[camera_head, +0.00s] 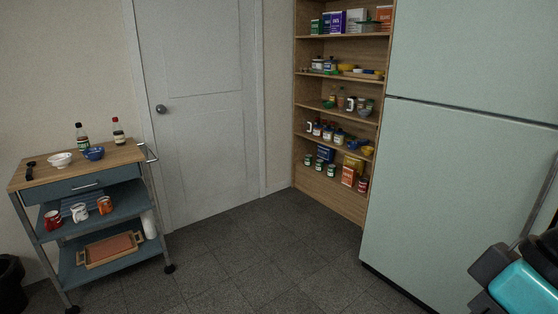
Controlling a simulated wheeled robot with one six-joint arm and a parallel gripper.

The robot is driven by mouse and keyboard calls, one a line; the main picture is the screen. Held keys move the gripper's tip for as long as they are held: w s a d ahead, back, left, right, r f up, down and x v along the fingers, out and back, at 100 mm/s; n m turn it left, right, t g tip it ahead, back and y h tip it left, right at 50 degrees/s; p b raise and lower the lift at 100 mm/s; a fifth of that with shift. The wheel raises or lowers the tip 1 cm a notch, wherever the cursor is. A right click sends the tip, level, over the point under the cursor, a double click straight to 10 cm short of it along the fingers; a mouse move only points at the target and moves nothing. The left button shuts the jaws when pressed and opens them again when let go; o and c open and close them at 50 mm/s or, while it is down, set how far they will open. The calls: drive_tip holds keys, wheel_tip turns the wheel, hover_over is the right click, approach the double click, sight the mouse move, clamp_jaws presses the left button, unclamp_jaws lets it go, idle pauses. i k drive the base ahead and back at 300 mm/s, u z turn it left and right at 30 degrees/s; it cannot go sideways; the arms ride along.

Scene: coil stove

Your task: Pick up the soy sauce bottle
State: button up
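Two dark bottles stand upright at the back of the wooden top of a blue cart (50,177) on the left. The labels are too small to read, so I cannot tell which is soy sauce. Part of my teal and black arm shows at the bottom right, far from the cart. My gripper's fingers do not show.
A white bowl (60,160) and a blue bowl (94,154) sit in front of the bottles. Several mugs and a tray (109,262) are on lower shelves. A filled wooden shelf (340,195) and a fridge (440,200) stand right. The middle floor is clear.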

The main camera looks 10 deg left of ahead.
sight(117, 130)
drive_tip(key=u, duration=0.35)
drive_tip(key=i, duration=2.5)
drive_tip(key=u, duration=1.3)
drive_tip(key=i, duration=1.6)
drive_tip(key=u, duration=0.55)
drive_tip(key=i, duration=0.55)
